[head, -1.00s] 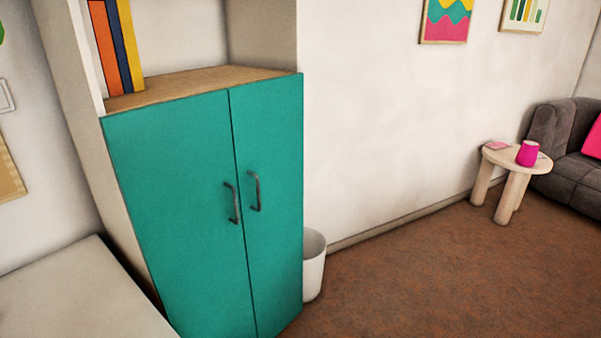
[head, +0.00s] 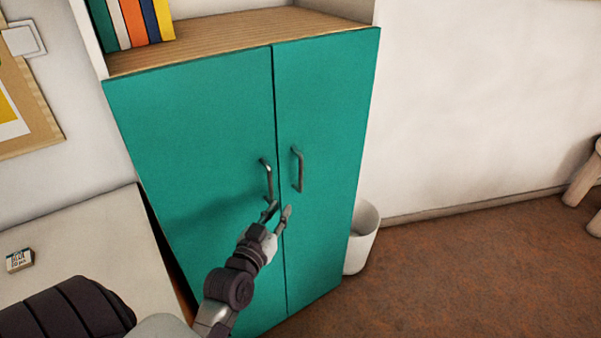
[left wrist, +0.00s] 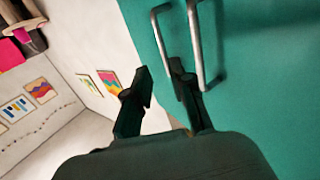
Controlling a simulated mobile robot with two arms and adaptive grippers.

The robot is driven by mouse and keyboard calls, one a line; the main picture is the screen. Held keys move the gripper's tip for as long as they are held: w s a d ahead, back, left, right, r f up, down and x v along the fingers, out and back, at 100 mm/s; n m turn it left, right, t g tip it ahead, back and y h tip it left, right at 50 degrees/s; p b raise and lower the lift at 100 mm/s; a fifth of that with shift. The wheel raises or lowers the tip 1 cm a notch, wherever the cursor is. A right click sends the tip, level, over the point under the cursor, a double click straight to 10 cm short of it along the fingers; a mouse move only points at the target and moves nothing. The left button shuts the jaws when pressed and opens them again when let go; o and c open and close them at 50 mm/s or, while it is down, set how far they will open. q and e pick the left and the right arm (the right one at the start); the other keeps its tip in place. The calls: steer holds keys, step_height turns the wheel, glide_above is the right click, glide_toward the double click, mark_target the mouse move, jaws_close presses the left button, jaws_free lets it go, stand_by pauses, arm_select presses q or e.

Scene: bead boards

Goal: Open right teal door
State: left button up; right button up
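The right teal door (head: 325,130) is shut, flush with the left teal door (head: 195,150) in the tall cabinet. The right door's dark upright bar handle (head: 298,170) stands beside the seam, and the left door's handle (head: 267,180) stands across it. My left gripper (head: 279,208) is open and empty, just below the handles, with one finger close to the lower end of the left handle; I cannot tell if they touch. In the left wrist view its parted fingers (left wrist: 158,82) are near both handles, one finger overlapping a handle. My right gripper is not in view.
A white bin (head: 362,238) stands against the cabinet's right side. A pale surface (head: 85,240) with a small box (head: 19,260) is at the left. Books (head: 140,22) stand on the shelf above the doors. Open brown floor (head: 470,270) lies to the right.

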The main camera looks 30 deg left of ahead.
mark_target(300, 176)
arm_select(q)
steer(key=w+a, duration=0.1)
steer(key=w, duration=0.3)
steer(key=w+p, duration=0.1)
steer(key=w, duration=0.3)
steer(key=w+a+r, duration=0.1)
steer(key=w, duration=0.3)
steer(key=shift+w+a+p, duration=0.15)
steer(key=shift+a+p, duration=0.15)
steer(key=shift+w+a, duration=0.1)
steer(key=shift+w, duration=0.6)
steer(key=shift+c, duration=0.4)
jaws_close()
